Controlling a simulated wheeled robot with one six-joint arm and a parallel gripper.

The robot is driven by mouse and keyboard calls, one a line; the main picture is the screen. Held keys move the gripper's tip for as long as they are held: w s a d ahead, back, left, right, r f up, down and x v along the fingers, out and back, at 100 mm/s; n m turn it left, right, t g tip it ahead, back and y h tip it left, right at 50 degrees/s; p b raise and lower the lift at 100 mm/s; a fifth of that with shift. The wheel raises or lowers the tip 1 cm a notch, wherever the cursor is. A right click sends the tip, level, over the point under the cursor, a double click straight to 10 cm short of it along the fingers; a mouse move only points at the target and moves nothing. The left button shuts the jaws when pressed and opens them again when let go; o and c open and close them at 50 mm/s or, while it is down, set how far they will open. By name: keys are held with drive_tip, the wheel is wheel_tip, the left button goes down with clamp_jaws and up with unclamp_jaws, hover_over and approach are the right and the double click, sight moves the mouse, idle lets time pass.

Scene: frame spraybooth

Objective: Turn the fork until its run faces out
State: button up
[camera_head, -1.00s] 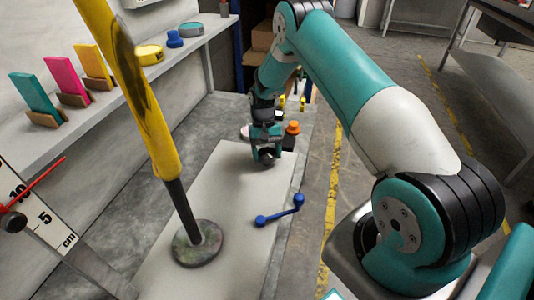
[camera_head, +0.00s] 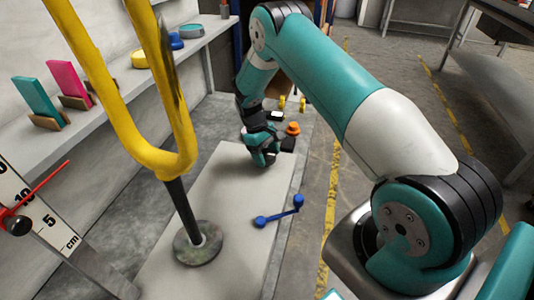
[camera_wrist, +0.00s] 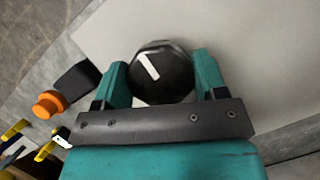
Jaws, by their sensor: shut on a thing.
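The yellow fork (camera_head: 145,155) stands upright on a dark post with a round mottled base (camera_head: 197,245) at the left in the head view. Its two prongs show spread apart, and their upper ends are cut off by the frame. A long dark streak (camera_head: 168,60) shows along the right prong; I cannot tell if it is the run. In the wrist view, a round black knob (camera_wrist: 165,75) with a white pointer mark sits between the jaws. My gripper (camera_head: 262,158) is shut on this knob, down at the bench, away from the fork.
An orange knob (camera_head: 292,128) stands beside my gripper. A shelf (camera_head: 105,105) with coloured cards and tins runs along the left wall. A gauge with a red needle (camera_head: 40,192) is at the lower left.

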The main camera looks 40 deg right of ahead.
drive_tip(key=shift+w+r, duration=0.1)
drive_tip(key=shift+w, duration=0.1)
idle(0.3)
drive_tip(key=o, duration=0.9)
drive_tip(key=shift+s, duration=0.1)
drive_tip(key=v, duration=1.7)
drive_tip(key=shift+r+p, duration=0.15)
drive_tip(key=shift+p, duration=0.2)
